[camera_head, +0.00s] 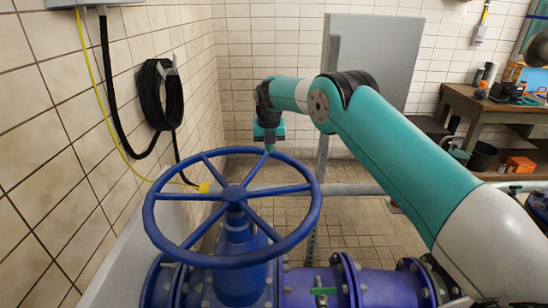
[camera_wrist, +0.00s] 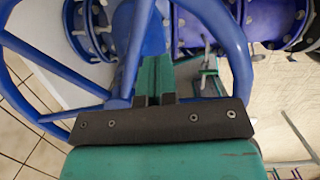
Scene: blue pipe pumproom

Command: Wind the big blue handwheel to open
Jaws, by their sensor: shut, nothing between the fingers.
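The big blue handwheel (camera_head: 234,193) lies nearly flat on top of a blue valve body (camera_head: 240,260), with a round rim and several spokes meeting at a hub. My gripper (camera_head: 269,148) points down at the far side of the wheel, by the rim and a spoke end. In the wrist view, my shut, empty teal fingers (camera_wrist: 152,80) sit beside a blue spoke (camera_wrist: 133,50), with the curved rim (camera_wrist: 235,50) to their right. I cannot tell whether the fingers touch the wheel. The fingertips are partly hidden.
Blue flanged pipe (camera_head: 395,287) with a small green handle (camera_head: 322,291) runs right from the valve. A grey horizontal pipe (camera_head: 345,189) passes behind the wheel. A tiled wall with a coiled black hose (camera_head: 160,95) stands left. A workbench (camera_head: 490,105) is far right.

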